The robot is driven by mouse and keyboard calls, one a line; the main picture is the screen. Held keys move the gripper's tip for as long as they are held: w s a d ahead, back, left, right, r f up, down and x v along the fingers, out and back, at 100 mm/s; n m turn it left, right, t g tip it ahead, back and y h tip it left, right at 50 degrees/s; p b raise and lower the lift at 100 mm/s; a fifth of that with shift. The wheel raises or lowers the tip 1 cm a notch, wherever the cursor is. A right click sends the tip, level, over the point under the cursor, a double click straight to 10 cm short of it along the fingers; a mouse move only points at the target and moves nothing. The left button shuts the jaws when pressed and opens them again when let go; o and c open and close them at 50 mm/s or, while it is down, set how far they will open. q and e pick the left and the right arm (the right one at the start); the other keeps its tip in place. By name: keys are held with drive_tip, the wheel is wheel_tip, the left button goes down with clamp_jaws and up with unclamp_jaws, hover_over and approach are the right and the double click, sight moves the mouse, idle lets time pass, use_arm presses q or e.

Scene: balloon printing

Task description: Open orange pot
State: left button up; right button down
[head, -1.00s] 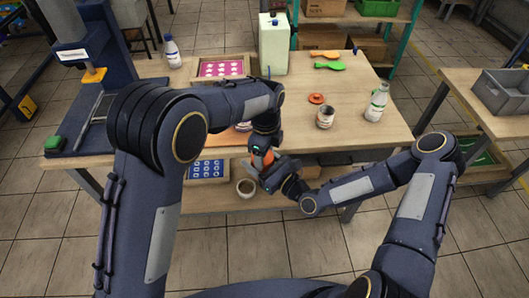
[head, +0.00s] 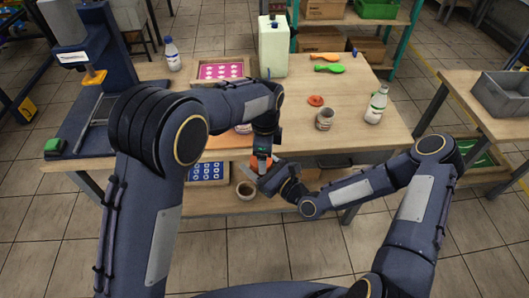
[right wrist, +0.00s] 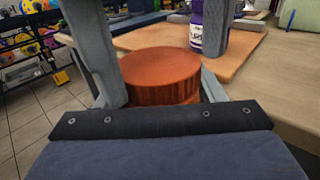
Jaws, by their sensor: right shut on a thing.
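The orange pot's round orange lid (right wrist: 160,72) faces up between the jaws in the right wrist view; the pot's body below is mostly hidden. My right gripper (head: 262,180) is shut on the pot in front of the table's edge. My left gripper (head: 263,158) points down from above, with the orange lid showing at its fingertips. Its grey fingers also show in the right wrist view (right wrist: 157,70), on two sides of the lid. Whether they press on it is unclear.
A labelled purple container (right wrist: 212,28) is behind the lid. The table's right part has free room.

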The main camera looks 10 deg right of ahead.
use_arm(q)
drive_tip(key=shift+s+d, duration=0.15)
drive_tip(key=shift+s, duration=0.15)
wheel_tip(320, 180, up, 4)
drive_tip(key=shift+w+r, duration=0.1)
drive_tip(key=shift+r, duration=0.1)
drive_tip(key=shift+c, duration=0.4)
drive_tip(key=shift+s+m+g, duration=0.25)
drive_tip(key=shift+m+g, duration=0.05)
drive_tip(key=shift+m, duration=0.6)
drive_tip(key=shift+a+r+m, duration=0.15)
drive_tip(key=shift+a+m, duration=0.05)
drive_tip(key=shift+m, duration=0.4)
drive_tip(key=shift+a+r+m, duration=0.2)
drive_tip(key=shift+r+m, duration=0.5)
drive_tip(key=shift+m, duration=0.4)
drive_tip(key=shift+w+a+r+m, duration=0.15)
drive_tip(key=shift+w+r+m, duration=0.05)
drive_tip(key=shift+r+m, duration=0.45)
drive_tip(key=shift+f, duration=0.45)
wheel_tip(320, 180, down, 7)
